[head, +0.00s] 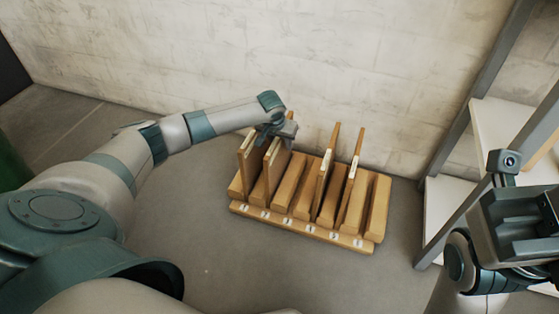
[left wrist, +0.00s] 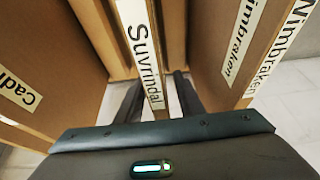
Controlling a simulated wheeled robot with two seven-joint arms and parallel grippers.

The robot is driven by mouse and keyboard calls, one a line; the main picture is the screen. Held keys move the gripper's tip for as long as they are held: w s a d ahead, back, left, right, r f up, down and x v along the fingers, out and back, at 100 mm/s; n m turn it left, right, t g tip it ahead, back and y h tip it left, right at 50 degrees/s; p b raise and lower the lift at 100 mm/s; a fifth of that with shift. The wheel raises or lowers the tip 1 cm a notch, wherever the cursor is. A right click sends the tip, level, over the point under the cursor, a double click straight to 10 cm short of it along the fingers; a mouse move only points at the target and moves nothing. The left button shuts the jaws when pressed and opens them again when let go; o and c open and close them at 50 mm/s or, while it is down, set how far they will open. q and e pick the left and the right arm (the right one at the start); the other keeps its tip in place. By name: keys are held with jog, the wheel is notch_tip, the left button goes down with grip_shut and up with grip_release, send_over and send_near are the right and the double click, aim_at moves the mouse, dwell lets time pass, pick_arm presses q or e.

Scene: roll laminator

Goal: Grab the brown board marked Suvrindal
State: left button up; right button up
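The brown board marked Suvrindal (left wrist: 142,55) stands upright with its white label strip facing the left wrist camera. In the head view it appears to be the second board from the left (head: 268,163) in the wooden rack, partly covered by my gripper. My left gripper (head: 277,130) is over the top of this board. In the left wrist view its two dark fingers (left wrist: 158,95) lie on either side of the board, with a small gap seeming to show on the right. My right gripper (head: 515,222) is at the right edge, away from the rack; its fingers are unclear.
The wooden rack (head: 300,230) has several numbered slots. A board marked Nimbraken (left wrist: 215,50) stands right of Suvrindal, and one whose label starts with Cad (left wrist: 45,60) stands left. A wall is close behind. A metal shelf (head: 450,140) is at right.

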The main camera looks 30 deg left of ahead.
pick_arm(q)
jog(key=shift+f, duration=0.1)
dwell(0.6)
grip_shut()
